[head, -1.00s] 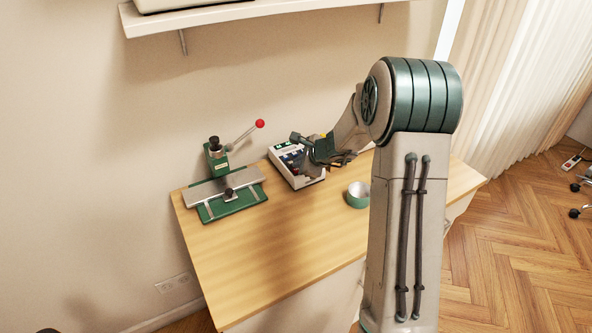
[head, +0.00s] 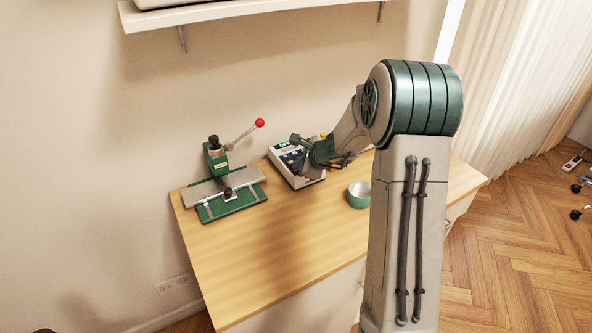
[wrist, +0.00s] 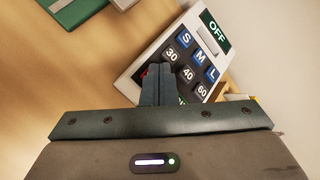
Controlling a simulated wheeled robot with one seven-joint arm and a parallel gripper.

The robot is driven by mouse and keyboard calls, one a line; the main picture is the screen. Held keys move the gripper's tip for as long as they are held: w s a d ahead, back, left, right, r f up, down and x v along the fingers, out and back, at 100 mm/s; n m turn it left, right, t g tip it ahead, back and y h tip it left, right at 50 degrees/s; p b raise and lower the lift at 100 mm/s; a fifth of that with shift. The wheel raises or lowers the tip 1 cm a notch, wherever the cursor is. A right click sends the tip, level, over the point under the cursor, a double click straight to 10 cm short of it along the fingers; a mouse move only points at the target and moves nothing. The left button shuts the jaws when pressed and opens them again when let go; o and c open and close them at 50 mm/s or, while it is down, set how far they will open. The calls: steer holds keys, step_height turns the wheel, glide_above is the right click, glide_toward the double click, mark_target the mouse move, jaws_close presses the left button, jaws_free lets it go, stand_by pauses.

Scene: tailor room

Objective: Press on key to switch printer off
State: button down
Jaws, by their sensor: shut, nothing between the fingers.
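The printer (head: 283,165) is a small white box with dark keys on the wooden table. In the wrist view its keypad (wrist: 189,62) shows keys S, M, L, 30, 40 and 60. A green display (wrist: 214,32) at its far end reads OFF. My gripper (wrist: 158,70) is shut and empty, its fingertips at the lower left part of the keypad. A red key (wrist: 145,73) shows only partly beside the fingertips, which hide the rest. I cannot tell whether they touch it. In the head view my gripper (head: 308,166) is over the printer's right side.
A green press (head: 228,200) with a red-knobbed lever stands left of the printer. A round green container (head: 358,195) sits to the right, near my arm. The table's front left (head: 250,265) is clear. A shelf (head: 225,14) hangs on the wall above.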

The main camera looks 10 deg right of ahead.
steer(key=shift+r+p, duration=0.6)
steer(key=shift+r, duration=0.2)
step_height(320, 180, up, 5)
steer(key=p, duration=0.4)
stand_by(0.8)
